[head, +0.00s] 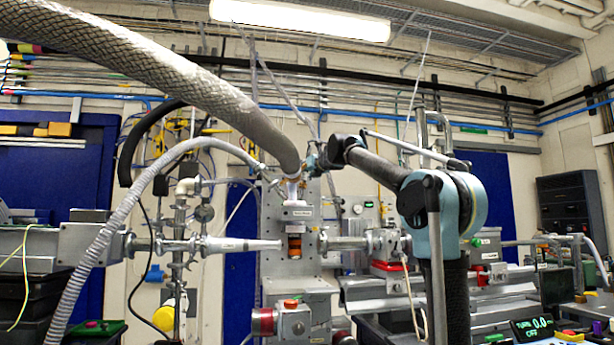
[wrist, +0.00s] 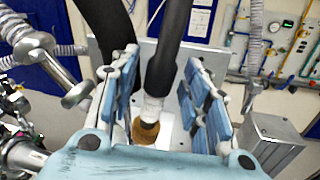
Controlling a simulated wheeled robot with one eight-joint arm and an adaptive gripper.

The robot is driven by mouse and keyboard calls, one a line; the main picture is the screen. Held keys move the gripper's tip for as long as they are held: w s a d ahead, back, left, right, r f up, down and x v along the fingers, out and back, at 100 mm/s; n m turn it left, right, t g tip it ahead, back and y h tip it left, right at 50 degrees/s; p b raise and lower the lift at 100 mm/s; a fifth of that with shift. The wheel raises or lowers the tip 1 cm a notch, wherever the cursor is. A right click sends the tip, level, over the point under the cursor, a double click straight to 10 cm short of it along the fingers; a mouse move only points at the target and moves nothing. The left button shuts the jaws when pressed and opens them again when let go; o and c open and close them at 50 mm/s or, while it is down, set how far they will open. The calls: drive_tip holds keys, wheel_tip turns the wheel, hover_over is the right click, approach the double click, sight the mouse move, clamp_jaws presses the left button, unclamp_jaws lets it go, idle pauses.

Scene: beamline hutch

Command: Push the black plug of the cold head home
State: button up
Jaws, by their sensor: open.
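My gripper (wrist: 160,62) is open in the wrist view, its blue-padded fingers on either side of a thick black hose-like piece (wrist: 172,45). This piece ends in a pale collar and a brass-coloured ring (wrist: 146,132) near the palm. I cannot tell whether the pads touch it. The black plug is not clearly distinguishable from this piece. In the head view, my gripper (head: 314,162) is small and partly hidden beside the top of the cold head (head: 296,212), where a thick braided hose (head: 235,105) comes down. The plug's seat cannot be made out.
A second dark hose (wrist: 115,18) passes left of the fingers. A metal fitting (wrist: 62,78) stands close on the left and a grey metal block (wrist: 272,142) on the right. Beam pipes (head: 230,245) flank the cold head, and a ribbed grey hose (head: 105,225) arches at left.

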drive_tip(key=v, duration=1.1)
drive_tip(key=shift+s+d, duration=0.25)
drive_tip(key=shift+s, duration=0.05)
drive_tip(key=s+d+f+m+t+h, duration=0.1)
drive_tip(key=d+f+m+h, duration=0.6)
drive_tip(key=d+f+m, duration=0.45)
drive_tip(key=s+d+f+m+g+h, duration=0.25)
drive_tip(key=s+d+f+m, duration=0.35)
drive_tip(key=f, duration=0.4)
drive_tip(key=s+d+f+m+g+h, duration=0.2)
drive_tip(key=s+d+f+m+h, duration=0.1)
drive_tip(key=d+f+m, duration=0.55)
drive_tip(key=s+a+f+m+g+y, duration=0.1)
drive_tip(key=s+f+m+g, duration=0.2)
drive_tip(key=s+f, duration=0.7)
drive_tip(key=s+a+f+m+g+y, duration=0.1)
drive_tip(key=s+f+m+g, duration=0.3)
drive_tip(key=s+f, duration=0.7)
drive_tip(key=s+a+f+m+g+y, duration=0.1)
drive_tip(key=s+f+m, duration=0.5)
drive_tip(key=f, duration=1.7)
drive_tip(key=s+g+y, duration=0.1)
drive_tip(key=s+g, duration=0.1)
drive_tip(key=s, duration=0.2)
drive_tip(key=shift+s+a+f, duration=0.25)
drive_tip(key=shift+s, duration=0.15)
drive_tip(key=shift+c, duration=1.2)
drive_tip(key=shift+a, duration=0.1)
